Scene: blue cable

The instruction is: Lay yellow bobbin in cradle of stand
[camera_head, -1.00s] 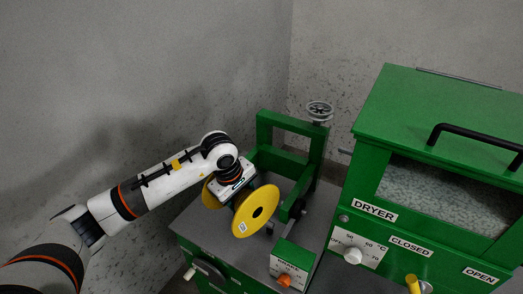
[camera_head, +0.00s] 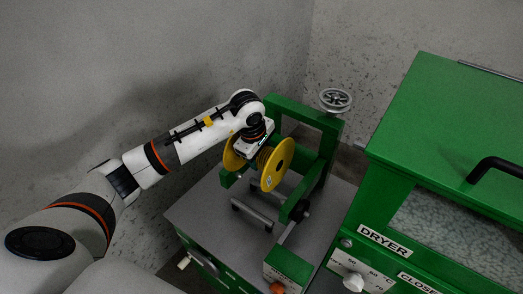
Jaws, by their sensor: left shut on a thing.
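The yellow bobbin (camera_head: 278,166) has two round flanges, with its axle hole showing on the near one. My left gripper (camera_head: 257,153) comes in from the left and above and is shut on the bobbin between the flanges; its fingertips are largely hidden. The stand (camera_head: 331,147) is a green frame with arms reaching forward on a grey-topped green bench. The bobbin is over the stand, between its arms in the picture. I cannot tell whether it touches the cradle. My right gripper is not in view.
A grey handwheel (camera_head: 335,100) tops the stand. A green dryer (camera_head: 440,130) with a black handle stands close on the right.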

